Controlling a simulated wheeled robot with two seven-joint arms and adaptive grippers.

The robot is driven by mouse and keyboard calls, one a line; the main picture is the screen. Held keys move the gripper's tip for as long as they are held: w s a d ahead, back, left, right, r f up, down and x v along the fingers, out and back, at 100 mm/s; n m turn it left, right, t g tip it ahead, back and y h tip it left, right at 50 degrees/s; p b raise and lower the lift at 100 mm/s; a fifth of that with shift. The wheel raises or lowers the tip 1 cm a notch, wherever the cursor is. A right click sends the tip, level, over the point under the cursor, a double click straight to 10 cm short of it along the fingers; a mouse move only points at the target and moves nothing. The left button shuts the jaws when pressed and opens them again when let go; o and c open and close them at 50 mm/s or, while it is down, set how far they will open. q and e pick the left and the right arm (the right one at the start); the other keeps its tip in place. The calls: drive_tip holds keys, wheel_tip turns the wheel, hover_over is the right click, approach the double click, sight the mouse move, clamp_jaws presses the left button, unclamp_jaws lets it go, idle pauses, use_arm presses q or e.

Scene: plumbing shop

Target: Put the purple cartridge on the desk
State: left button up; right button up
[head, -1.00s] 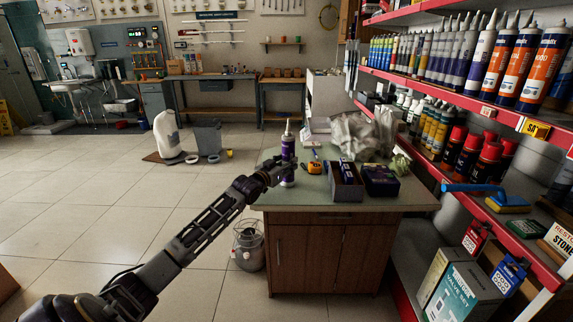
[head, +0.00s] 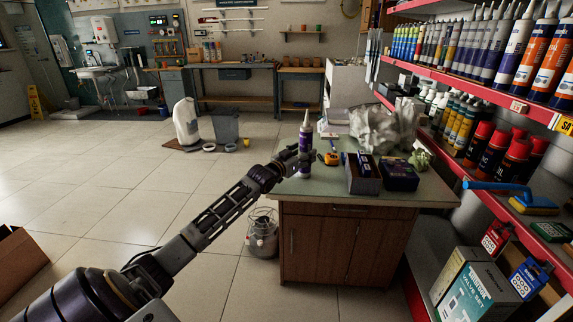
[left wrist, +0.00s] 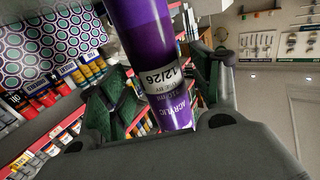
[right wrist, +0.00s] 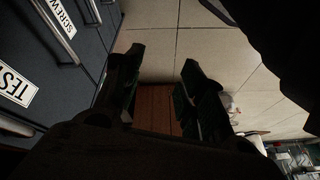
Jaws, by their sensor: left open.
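The purple cartridge (head: 306,138), with a pale nozzle, is upright over the left part of the desk (head: 332,186); its base appears to meet the desk top. My left gripper (head: 296,161) is beside it at its lower body and partly hides it. In the left wrist view the cartridge (left wrist: 155,50) is between the two spread fingers of my left gripper (left wrist: 165,95), which is open. My right gripper (right wrist: 160,85) shows only in the right wrist view, with fingers apart and nothing between them.
Stocked red-edged shelves (head: 490,85) stand close on the right. A metal canister (head: 262,232) is on the floor left of the desk.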

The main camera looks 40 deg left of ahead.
use_arm(q)
drive_tip(key=shift+s, duration=0.8)
drive_tip(key=shift+s+p, duration=0.35)
drive_tip(key=shift+s, duration=1.15)
drive_tip(key=shift+s+a+p, duration=0.1)
drive_tip(key=shift+s+p, duration=0.2)
drive_tip(key=shift+s, duration=0.2)
drive_tip(key=p, duration=0.1)
approach(302, 154)
drive_tip(key=shift+s, duration=0.4)
use_arm(e)
drive_tip(key=shift+s+d+g+h, duration=0.2)
drive_tip(key=shift+d+g+h, duration=0.15)
drive_tip(key=shift+d, duration=0.2)
